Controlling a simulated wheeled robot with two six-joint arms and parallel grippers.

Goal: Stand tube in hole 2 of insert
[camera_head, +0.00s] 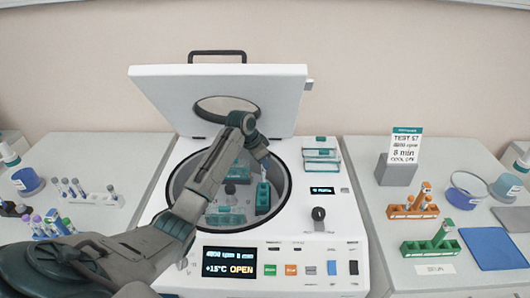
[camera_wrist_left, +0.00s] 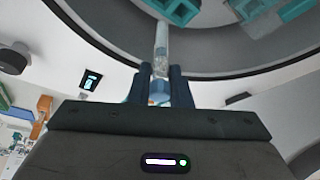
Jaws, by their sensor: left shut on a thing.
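My left gripper (camera_head: 262,163) is over the open centrifuge bowl, at its right side. In the left wrist view the gripper (camera_wrist_left: 162,88) is shut on a clear tube (camera_wrist_left: 161,50) with a blue cap. The tube points away from the fingers into the bowl, towards a teal insert (camera_wrist_left: 178,10). I cannot tell whether its tip is inside a hole. In the head view a teal insert (camera_head: 263,200) is right below the gripper; the hole numbers are too small to read. My right gripper is not in view.
The raised lid (camera_head: 220,90) stands behind the bowl (camera_head: 282,178). Other teal inserts (camera_head: 225,216) sit in the bowl. An orange rack (camera_head: 413,212) and a green rack (camera_head: 431,247) stand on the right table, a white rack (camera_head: 95,198) on the left one.

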